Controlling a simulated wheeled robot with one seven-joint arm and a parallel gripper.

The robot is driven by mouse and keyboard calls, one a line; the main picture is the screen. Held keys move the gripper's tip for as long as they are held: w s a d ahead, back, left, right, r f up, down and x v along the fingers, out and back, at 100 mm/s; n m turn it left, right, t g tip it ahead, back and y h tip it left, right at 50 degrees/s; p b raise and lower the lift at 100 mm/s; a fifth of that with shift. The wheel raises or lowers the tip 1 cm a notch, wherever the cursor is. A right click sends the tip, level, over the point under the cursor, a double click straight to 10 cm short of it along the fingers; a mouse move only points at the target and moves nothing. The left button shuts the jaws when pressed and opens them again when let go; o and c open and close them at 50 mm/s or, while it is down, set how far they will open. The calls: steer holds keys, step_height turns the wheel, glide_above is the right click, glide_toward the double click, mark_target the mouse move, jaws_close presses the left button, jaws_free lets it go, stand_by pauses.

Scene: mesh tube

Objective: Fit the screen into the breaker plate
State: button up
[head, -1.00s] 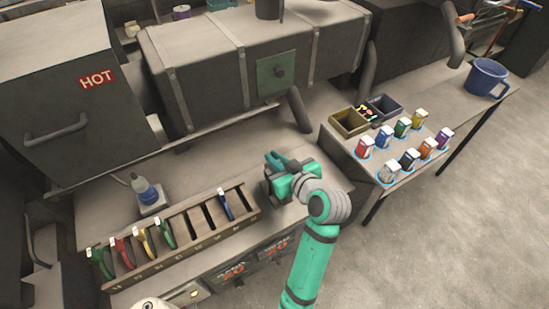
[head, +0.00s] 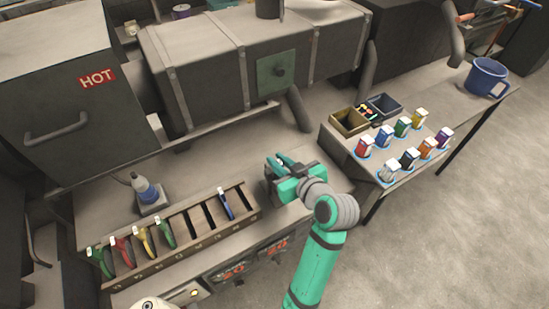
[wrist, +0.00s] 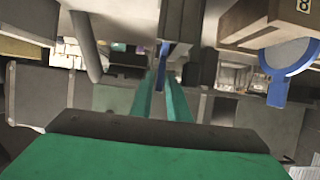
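My gripper (head: 277,161) is above the bench, right of the slotted rack. Its two green fingers, seen along their length in the wrist view (wrist: 162,75), stand apart. A thin blue strip (wrist: 163,52) shows in the gap; I cannot tell whether it is between the fingertips or beyond them. A blue-handled piece (head: 226,204) stands in the rack (head: 190,246). In the wrist view a blue ring with a grey round face and a handle (wrist: 288,55) is at upper right, apart from the fingers. I cannot tell which piece is the screen, nor pick out the breaker plate.
Green, red and yellow handles (head: 145,240) fill the rack's left slots; middle slots look empty. Behind the bench is a large machine with a green square panel (head: 278,75). A side table holds coloured containers (head: 403,127) and a blue mug (head: 487,78).

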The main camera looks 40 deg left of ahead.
steer(key=v, duration=0.9)
steer(key=shift+s+d, duration=0.15)
steer(key=shift+d, duration=0.15)
steer(key=s+d+f+m+t+h, duration=0.4)
steer(key=d+f+m+t+h, duration=0.35)
steer(key=d+f+m, duration=0.75)
steer(key=s+d+f+n+t+h, duration=0.1)
steer(key=s+d+f+h, duration=0.3)
steer(key=s, duration=0.5)
steer(key=s+d+r+t, duration=0.1)
steer(key=s+r, duration=0.1)
steer(key=s, duration=0.3)
steer(key=s+d+r+t, duration=0.1)
steer(key=s+r, duration=0.1)
steer(key=s, duration=0.4)
steer(key=shift+s+d+r+h, duration=0.2)
steer(key=shift+s+d+h, duration=0.05)
steer(key=shift+h, duration=0.2)
